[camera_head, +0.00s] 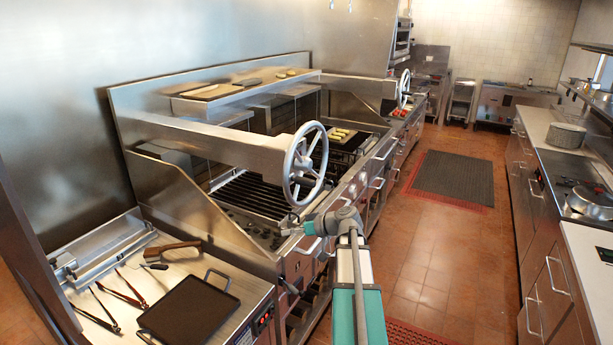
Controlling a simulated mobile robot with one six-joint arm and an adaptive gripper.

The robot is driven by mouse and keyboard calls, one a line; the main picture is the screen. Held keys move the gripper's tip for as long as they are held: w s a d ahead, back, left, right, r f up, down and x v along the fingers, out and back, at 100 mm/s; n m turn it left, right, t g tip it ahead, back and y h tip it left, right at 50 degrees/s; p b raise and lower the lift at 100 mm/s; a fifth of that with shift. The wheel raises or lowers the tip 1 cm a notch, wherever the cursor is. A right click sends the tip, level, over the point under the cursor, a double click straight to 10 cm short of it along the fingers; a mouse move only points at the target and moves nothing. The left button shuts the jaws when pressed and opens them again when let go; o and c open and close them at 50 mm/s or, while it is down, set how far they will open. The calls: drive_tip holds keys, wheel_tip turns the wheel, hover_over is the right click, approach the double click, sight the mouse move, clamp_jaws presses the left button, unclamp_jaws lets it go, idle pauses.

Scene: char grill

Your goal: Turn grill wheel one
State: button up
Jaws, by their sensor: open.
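A near grey spoked grill wheel (289,170) stands upright at the end of a steel beam over the char grill. A second, smaller-looking wheel (404,88) is farther back along the grill line. No label shows which is wheel one. My gripper (289,229) is small in view, just below the near wheel's lower rim, pointing left. It is open and appears empty. Whether it touches the rim cannot be told from this angle.
The near grill grate (259,195) lies behind the near wheel. A counter at lower left holds a black griddle pan (188,309), tongs (120,290) and a brush (172,249). The tiled aisle (425,235) is clear, with a dark mat (453,173) and a counter on the right.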

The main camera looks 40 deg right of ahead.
sight(305, 182)
drive_tip(key=s+d+r+t+p, duration=0.1)
drive_tip(key=s+d+r+t, duration=0.1)
drive_tip(key=d+r, duration=0.3)
drive_tip(key=s+d+r+t+h+p, duration=0.1)
drive_tip(key=d+r, duration=0.4)
drive_tip(key=d, duration=0.6)
drive_tip(key=s+t+p, duration=0.1)
drive_tip(key=s+t, duration=0.1)
drive_tip(key=shift+s+d+r+t+h, duration=0.2)
drive_tip(key=shift+s+d+t+h, duration=0.1)
drive_tip(key=shift+t, duration=0.1)
drive_tip(key=shift+w+a, duration=0.15)
drive_tip(key=x, duration=1.3)
drive_tip(key=shift+w+a, duration=0.1)
drive_tip(key=shift+w, duration=0.15)
